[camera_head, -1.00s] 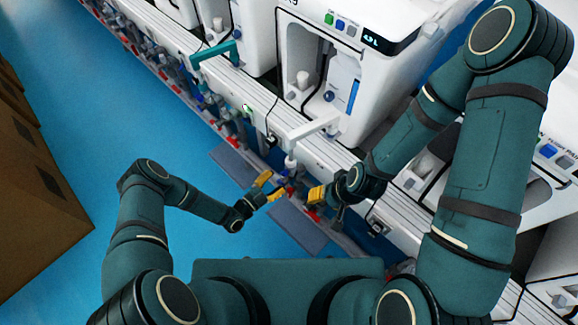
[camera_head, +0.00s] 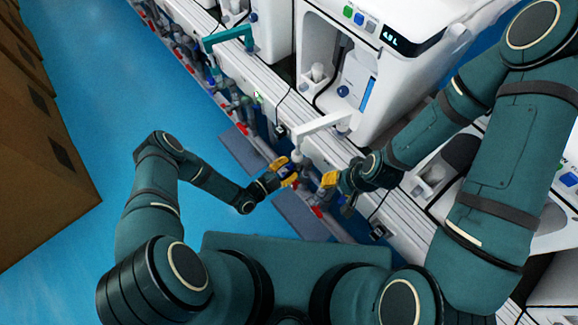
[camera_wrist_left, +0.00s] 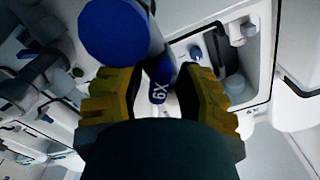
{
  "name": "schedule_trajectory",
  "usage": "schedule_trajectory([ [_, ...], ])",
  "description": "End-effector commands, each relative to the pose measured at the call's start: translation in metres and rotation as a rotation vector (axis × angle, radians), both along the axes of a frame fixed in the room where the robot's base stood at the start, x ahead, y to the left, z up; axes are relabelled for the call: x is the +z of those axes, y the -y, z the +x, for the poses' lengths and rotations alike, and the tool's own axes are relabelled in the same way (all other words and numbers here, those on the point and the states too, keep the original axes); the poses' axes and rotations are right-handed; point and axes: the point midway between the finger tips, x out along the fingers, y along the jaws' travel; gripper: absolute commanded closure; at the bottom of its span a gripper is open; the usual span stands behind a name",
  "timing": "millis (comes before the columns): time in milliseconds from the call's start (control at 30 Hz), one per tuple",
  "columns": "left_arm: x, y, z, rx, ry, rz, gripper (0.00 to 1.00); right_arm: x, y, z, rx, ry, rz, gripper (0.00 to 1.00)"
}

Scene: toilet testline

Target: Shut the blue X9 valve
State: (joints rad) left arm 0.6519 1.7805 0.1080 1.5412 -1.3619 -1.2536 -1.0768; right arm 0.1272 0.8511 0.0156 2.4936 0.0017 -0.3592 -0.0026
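The blue valve marked X9 shows in the left wrist view, with a round blue end (camera_wrist_left: 115,30) at the upper left and a blue lettered handle (camera_wrist_left: 160,84) in the middle. My left gripper (camera_wrist_left: 158,78) is open, with a yellow finger on each side of the handle. I see no clear contact with it. In the head view the left gripper (camera_head: 285,172) is at the pipes below the white machine, and the valve is too small and covered to make out. My right gripper (camera_head: 330,181) is close by on the right; its opening is unclear.
White machines (camera_head: 370,90) stand along a white rail with a teal handle (camera_head: 228,38) and a white handle (camera_head: 322,124). Pipes with red and blue valves run below it. Brown boxes (camera_head: 40,150) stand at left; the blue floor (camera_head: 110,90) between is clear.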

Motion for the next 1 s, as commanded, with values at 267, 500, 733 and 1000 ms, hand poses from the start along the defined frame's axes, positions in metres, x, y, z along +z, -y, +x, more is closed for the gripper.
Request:
schedule_trajectory([
  [267,0.0000,0.0002,0.0002,0.000,0.000,0.000,1.00,0.0000,0.0000,0.0000,0.000,0.000,0.000,0.53],
  [500,0.0004,0.0005,0.0006,-0.001,0.063,0.063,1.00,0.0000,0.0001,0.0001,0.000,0.000,0.000,0.53],
  [733,0.0005,0.0004,0.0008,-0.001,0.090,0.089,1.00,-0.0001,0.0001,0.0001,0.000,0.000,0.000,0.53],
  [1000,0.0005,0.0004,0.0008,-0.001,0.089,0.088,0.52,-0.0001,0.0001,0.0001,0.000,0.000,0.000,0.53],
])
